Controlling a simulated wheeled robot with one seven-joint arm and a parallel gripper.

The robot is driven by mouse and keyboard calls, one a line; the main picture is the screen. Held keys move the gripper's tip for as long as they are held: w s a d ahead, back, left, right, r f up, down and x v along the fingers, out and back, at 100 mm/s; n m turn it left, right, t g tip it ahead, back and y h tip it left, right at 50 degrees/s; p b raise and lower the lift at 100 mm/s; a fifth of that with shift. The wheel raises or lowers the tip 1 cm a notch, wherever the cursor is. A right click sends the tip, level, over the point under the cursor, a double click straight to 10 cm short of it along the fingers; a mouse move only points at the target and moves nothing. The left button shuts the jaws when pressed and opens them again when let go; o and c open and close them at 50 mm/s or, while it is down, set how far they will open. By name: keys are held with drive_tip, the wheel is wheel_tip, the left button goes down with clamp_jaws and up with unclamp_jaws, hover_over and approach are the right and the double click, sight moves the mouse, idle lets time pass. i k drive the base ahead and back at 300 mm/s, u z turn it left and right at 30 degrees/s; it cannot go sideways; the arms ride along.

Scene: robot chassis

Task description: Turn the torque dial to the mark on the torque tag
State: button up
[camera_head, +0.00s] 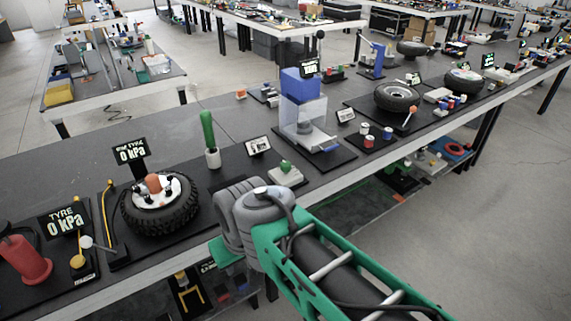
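A small white block with a green knob (286,171) sits near the front edge of the bench, just beyond my arm's grey wrist. A small white tag with dark markings (257,145) stands behind it. Its print is too small to read. An upright green handle in a pale round base (209,137) stands to the left of the tag. I cannot tell for certain which of these is the torque dial, and no dial mark is readable. My arm reaches in from the lower right. Its grey joints cover part of the bench edge, and my gripper's fingers do not show.
A clear box with a blue top (301,104) stands right of the knob. More wheels and small parts fill the bench farther right. Bare bench top lies behind the green handle.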

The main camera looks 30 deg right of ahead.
sight(284, 165)
drive_tip(key=k, duration=0.65)
drive_tip(key=z, duration=0.85)
drive_tip(key=i, duration=1.4)
drive_tip(key=u, duration=0.25)
